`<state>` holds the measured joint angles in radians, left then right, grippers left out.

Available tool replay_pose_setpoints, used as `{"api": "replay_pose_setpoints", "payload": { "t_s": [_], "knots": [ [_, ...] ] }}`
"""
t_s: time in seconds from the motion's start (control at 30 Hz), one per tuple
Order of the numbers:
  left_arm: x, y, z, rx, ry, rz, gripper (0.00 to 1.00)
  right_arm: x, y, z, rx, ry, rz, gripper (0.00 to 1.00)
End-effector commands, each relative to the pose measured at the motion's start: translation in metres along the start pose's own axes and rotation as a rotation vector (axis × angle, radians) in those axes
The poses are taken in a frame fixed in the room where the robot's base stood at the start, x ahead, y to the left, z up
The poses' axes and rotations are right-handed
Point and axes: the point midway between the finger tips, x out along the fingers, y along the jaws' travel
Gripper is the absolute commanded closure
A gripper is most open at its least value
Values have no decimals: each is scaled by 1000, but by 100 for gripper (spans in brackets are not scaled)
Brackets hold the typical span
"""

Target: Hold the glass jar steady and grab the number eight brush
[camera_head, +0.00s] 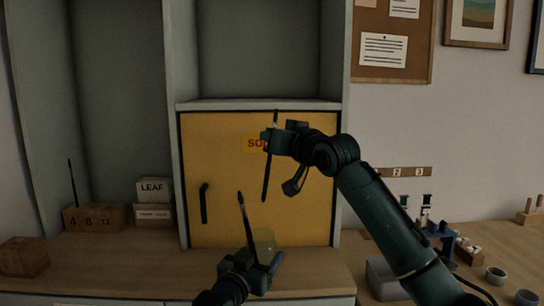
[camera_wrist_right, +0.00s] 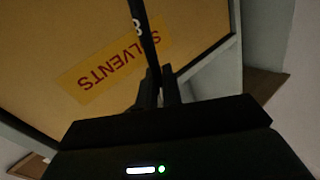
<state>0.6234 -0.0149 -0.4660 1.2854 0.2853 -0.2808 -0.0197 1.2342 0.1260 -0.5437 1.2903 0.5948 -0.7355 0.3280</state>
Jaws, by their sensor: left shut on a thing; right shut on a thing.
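My right gripper (camera_head: 270,141) is shut on a dark, thin brush (camera_head: 266,178), held nearly upright in front of the yellow cabinet. In the right wrist view the brush (camera_wrist_right: 146,40) stands between the fingers (camera_wrist_right: 157,90), with a white 8 on its handle. My left gripper (camera_head: 262,270) is shut on the glass jar (camera_head: 264,241), low at the counter in front of the cabinet. The jar is clear and partly hidden by the gripper. Another dark brush (camera_head: 245,215) leans up and left out of the jar.
A wooden block (camera_head: 95,218) marked 4, 8 and 12 sits at the left, with one brush (camera_head: 72,182) standing at the 4. Boxes labelled LEAF (camera_head: 154,190) stand beside it. The yellow solvents cabinet (camera_head: 225,215) is shut. Small cups (camera_head: 496,275) and a grey tub (camera_head: 383,279) are at right.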

Motion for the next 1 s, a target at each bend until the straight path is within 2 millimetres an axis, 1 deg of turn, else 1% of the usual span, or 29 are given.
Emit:
{"api": "replay_pose_setpoints", "payload": {
  "t_s": [0.27,0.3,0.6,0.87,1.0],
  "knots": [
    [0,0,0,0,-1,0,64,0,-1,-2,1,0,-1,100],
    [0,0,0,0,-1,0,34,0,-1,-2,1,0,-1,100],
    [0,0,0,0,-1,0,9,0,-1,-2,0,0,-1,100],
    [-1,0,0,0,-1,0,9,0,-1,-2,0,0,-1,100],
    [-10,0,1,0,0,0,9,0,-1,-2,0,0,-1,100]
  ]
}}
